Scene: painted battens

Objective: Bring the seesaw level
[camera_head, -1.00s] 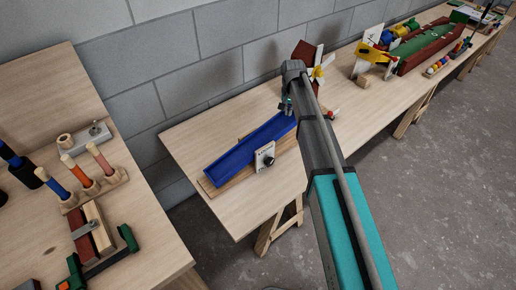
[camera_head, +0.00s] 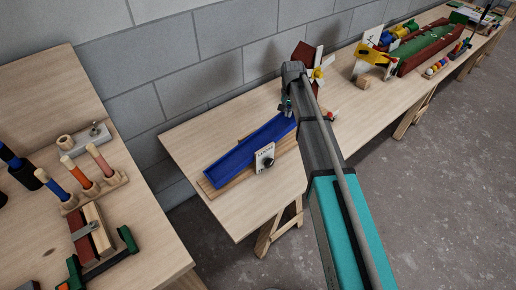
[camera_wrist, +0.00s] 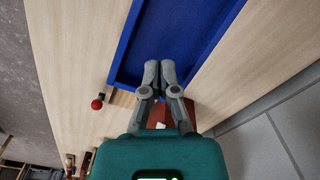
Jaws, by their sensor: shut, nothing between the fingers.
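The seesaw is a long blue trough (camera_head: 245,150) above a wooden base plank (camera_head: 212,192), with a white plate and dark knob (camera_head: 264,159) at its middle. Its left end sits close over the plank; its exact tilt is hard to judge. My gripper (camera_head: 287,110) is at the trough's right end. In the wrist view my gripper (camera_wrist: 159,68) is shut and empty, its fingertips over the near end of the blue trough (camera_wrist: 185,35). I cannot tell whether the fingertips touch the trough floor. My arm hides part of the right end in the head view.
A pinwheel toy (camera_head: 318,73) stands just behind my wrist. A red ball (camera_wrist: 97,103) lies beside the trough in the wrist view. A grey block wall (camera_head: 190,55) runs behind. The table's front left (camera_head: 240,220) is clear. Another bench (camera_head: 150,240) stands left across a gap.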

